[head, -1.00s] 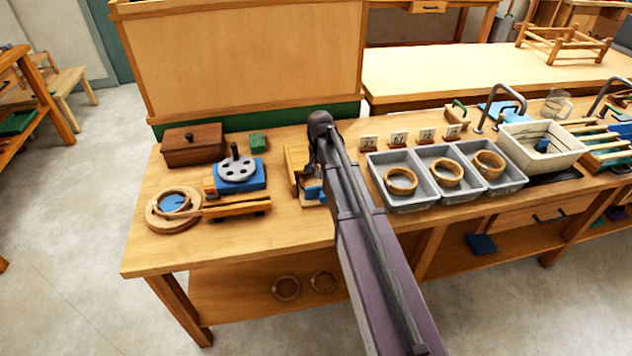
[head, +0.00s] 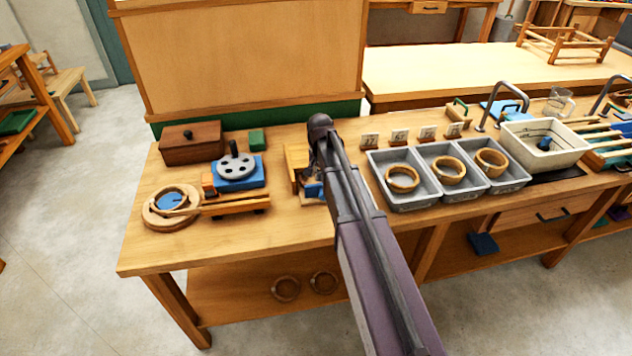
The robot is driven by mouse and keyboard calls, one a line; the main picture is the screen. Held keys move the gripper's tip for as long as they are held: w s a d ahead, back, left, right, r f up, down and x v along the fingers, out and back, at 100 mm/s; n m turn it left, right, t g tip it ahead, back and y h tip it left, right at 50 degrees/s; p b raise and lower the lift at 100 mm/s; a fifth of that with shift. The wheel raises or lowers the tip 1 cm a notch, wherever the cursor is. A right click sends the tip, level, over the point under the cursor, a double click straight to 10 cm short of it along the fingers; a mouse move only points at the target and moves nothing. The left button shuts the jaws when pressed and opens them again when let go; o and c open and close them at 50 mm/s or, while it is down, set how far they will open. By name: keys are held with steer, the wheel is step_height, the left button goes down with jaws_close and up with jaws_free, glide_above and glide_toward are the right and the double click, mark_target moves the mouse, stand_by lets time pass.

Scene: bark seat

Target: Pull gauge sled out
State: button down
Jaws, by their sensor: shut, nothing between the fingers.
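A wooden fixture (head: 296,160) with a blue part (head: 313,189) stands on the bench just left of my arm, and the arm covers its right side. A turned wooden gauge-like station stands to its left, with an orange-brown bar (head: 235,206) lying along its front and a round wooden ring with a blue centre (head: 172,203) at its left end. I cannot tell for sure which of these is the gauge sled. My gripper is hidden behind my own arm.
A grey handwheel on a blue block (head: 238,170), a brown lidded box (head: 192,146) and a green block (head: 257,141) stand at the back left. Several grey trays (head: 404,205) with wooden rings are right of my arm, before small number cards. A white basin (head: 543,166) is farther right.

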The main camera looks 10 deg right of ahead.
steer(key=shift+f+b, duration=0.4)
steer(key=shift+f, duration=0.15)
steer(key=shift+s, duration=0.2)
steer(key=shift+s, duration=4.5)
steer(key=shift+r, duration=0.2)
step_height(320, 180, up, 7)
steer(key=w+p, duration=0.1)
steer(key=p, duration=0.6)
steer(key=shift+w, duration=0.15)
